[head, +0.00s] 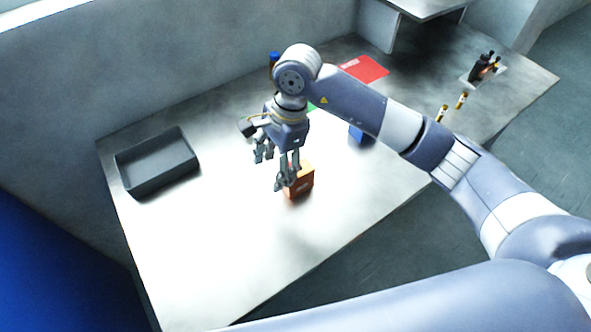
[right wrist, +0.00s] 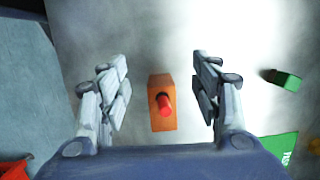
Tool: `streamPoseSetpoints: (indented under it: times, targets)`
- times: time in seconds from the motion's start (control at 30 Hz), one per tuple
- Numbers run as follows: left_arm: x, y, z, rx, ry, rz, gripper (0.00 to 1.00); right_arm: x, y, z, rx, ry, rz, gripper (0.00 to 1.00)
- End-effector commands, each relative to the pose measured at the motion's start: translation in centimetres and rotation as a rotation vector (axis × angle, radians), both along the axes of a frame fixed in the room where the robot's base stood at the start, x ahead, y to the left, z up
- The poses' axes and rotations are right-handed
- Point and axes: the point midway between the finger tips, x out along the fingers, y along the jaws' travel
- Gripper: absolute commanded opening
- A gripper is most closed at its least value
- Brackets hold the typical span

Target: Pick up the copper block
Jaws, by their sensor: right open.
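The copper block (head: 302,184) is an orange-brown box standing on the grey metal table (head: 215,230). My right gripper (head: 271,172) is above it and slightly to its left in the head view, with its fingers pointing down and partly covering it. In the right wrist view, the block (right wrist: 155,86) shows between the two spread fingers of the right gripper (right wrist: 161,86), with a gap on each side. A red cylinder (right wrist: 166,105) shows over the block's face there. The right gripper is open and empty. My left gripper is not in view.
A black tray (head: 157,184) sits at the table's left. Behind my right arm are a red sheet (head: 364,68), a blue item (head: 356,133) and a blue-topped item (head: 273,60). Small yellow bottles (head: 462,100) and a dark holder (head: 476,76) stand right. The front-left table is clear.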

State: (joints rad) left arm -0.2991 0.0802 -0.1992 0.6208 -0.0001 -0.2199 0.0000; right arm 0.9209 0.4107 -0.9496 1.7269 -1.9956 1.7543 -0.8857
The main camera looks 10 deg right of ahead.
Motion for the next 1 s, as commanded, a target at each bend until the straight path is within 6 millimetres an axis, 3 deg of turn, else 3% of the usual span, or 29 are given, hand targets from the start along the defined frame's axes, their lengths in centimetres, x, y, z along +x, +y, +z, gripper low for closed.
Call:
streamPoseSetpoints:
  times: [0.1, 0.2, 0.5, 0.67, 1.0]
  targets:
    - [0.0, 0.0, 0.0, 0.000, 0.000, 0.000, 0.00, 1.4, -3.7, 0.4, -0.157, -0.028, 0.005, 0.58]
    - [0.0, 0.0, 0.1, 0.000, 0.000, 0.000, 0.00, 1.8, -5.1, 0.4, -0.215, -0.033, 0.006, 0.58]
    - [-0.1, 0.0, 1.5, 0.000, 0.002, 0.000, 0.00, 1.8, -5.4, -3.7, -0.224, -0.031, 0.003, 0.58]
    - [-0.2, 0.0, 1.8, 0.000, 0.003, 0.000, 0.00, 1.8, -5.4, -4.9, -0.222, -0.033, 0.004, 0.58]
    - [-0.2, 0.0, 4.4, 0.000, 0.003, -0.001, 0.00, 2.0, -5.7, -9.1, -0.221, -0.029, 0.003, 0.58]
